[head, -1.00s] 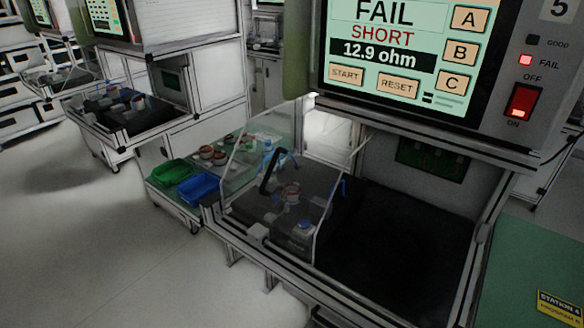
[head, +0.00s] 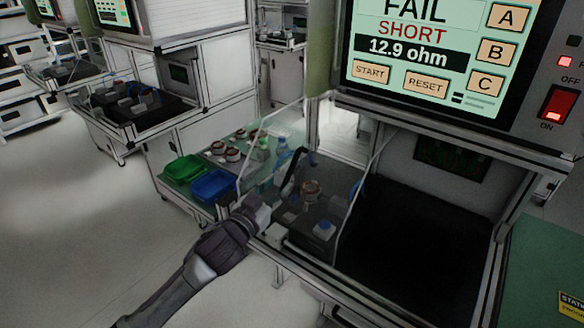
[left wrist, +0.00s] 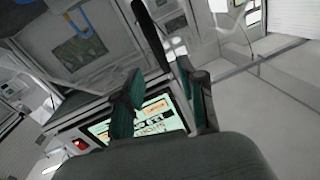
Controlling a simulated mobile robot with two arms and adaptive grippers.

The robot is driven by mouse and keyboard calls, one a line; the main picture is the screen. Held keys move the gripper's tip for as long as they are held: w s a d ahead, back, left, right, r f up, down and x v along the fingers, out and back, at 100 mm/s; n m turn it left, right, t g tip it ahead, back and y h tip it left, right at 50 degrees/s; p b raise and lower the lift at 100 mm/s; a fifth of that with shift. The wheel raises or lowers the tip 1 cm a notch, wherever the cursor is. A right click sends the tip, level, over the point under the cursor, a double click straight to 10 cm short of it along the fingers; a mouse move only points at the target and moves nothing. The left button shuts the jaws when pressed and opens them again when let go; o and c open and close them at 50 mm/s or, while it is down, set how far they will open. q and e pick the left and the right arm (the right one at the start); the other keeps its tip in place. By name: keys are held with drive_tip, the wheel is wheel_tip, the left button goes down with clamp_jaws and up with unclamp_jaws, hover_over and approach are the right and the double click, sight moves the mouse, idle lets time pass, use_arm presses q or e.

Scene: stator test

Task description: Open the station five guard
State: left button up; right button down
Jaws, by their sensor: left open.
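The station five guard (head: 258,150) is a clear cover with pale edges over the left part of the station's bench. It looks lowered, with a fixture and a copper-coloured round part (head: 311,190) behind it. A black bar handle (head: 290,172) stands on its front side. My left gripper (head: 264,208) is at the guard's lower left front edge, below and left of the handle; its fingertips are hard to make out there. In the left wrist view the gripper (left wrist: 165,92) has its two fingers apart. A dark bar (left wrist: 150,35) shows beyond them, probably the handle; contact cannot be told. My right gripper is not in view.
The tester screen (head: 430,48) reads FAIL SHORT above the bench. A green bin (head: 184,169) and a blue bin (head: 212,186) stand left of the guard. The black mat (head: 410,235) right of the guard is bare. Open floor lies at left.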

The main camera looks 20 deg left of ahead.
sight(288, 174)
use_arm(q)
drive_tip(key=p+x, duration=0.1)
drive_tip(key=x, duration=0.6)
drive_tip(key=shift+w, duration=0.35)
clamp_jaws()
